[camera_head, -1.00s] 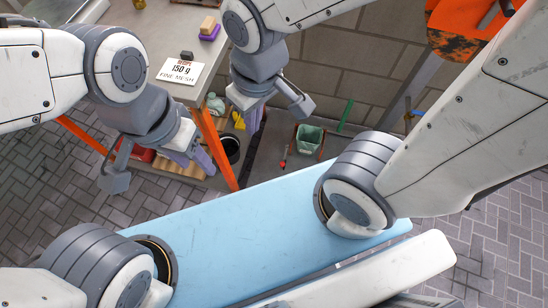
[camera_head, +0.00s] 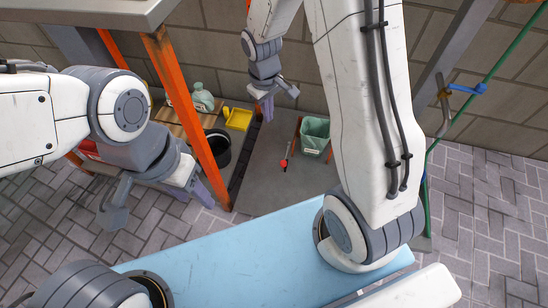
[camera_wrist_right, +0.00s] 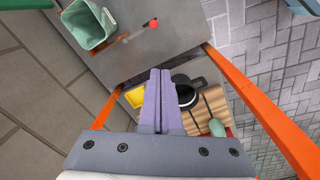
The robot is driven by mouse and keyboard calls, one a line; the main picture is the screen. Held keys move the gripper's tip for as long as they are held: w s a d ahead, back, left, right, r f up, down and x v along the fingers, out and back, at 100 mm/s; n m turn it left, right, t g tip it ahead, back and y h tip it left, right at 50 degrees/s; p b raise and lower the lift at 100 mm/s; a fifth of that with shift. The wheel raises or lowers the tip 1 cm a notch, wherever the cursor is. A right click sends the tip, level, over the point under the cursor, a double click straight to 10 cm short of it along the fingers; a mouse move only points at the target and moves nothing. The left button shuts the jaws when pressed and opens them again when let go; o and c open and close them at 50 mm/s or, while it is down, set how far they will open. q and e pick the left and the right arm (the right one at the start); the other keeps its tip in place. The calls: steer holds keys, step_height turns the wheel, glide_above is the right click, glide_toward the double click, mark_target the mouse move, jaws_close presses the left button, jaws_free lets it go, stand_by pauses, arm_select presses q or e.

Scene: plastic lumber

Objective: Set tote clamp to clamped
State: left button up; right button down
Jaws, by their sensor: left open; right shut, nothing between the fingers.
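A green tote (camera_head: 315,133) stands on the grey surface near the block wall. Beside it, on the left, is a thin lever with a red knob (camera_head: 284,163), seemingly the clamp; its exact position is hard to tell. The tote (camera_wrist_right: 88,30) and red knob (camera_wrist_right: 153,22) also show at the top of the right wrist view. My right gripper (camera_head: 267,106) is shut and empty, left of and above the tote in the head view. Its purple fingers (camera_wrist_right: 159,74) meet in the wrist view, apart from the lever. My left gripper (camera_head: 198,188) is open at the left, away from the tote.
Orange posts (camera_head: 186,110) carry a bench at the left. Below it are a black pot (camera_head: 217,150), a yellow tray (camera_head: 239,119) and a pale green bottle (camera_head: 202,97). A green hose (camera_head: 470,105) runs at the right. Paved floor is free at the right.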

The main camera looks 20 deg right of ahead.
steer(key=w+a+f+n+g, duration=0.1)
steer(key=w+f+n, duration=0.1)
steer(key=f, duration=0.5)
steer(key=w+a+f+n+g+h, duration=0.1)
steer(key=w+f+n, duration=0.2)
steer(key=f, duration=0.4)
steer(key=shift+a+f, duration=0.2)
steer(key=shift+f, duration=0.1)
steer(key=b, duration=0.6)
glide_above(286, 156)
steer(key=s+a, duration=0.2)
steer(key=a, duration=0.3)
steer(key=shift+f, duration=4.85)
steer(key=shift+a, duration=0.1)
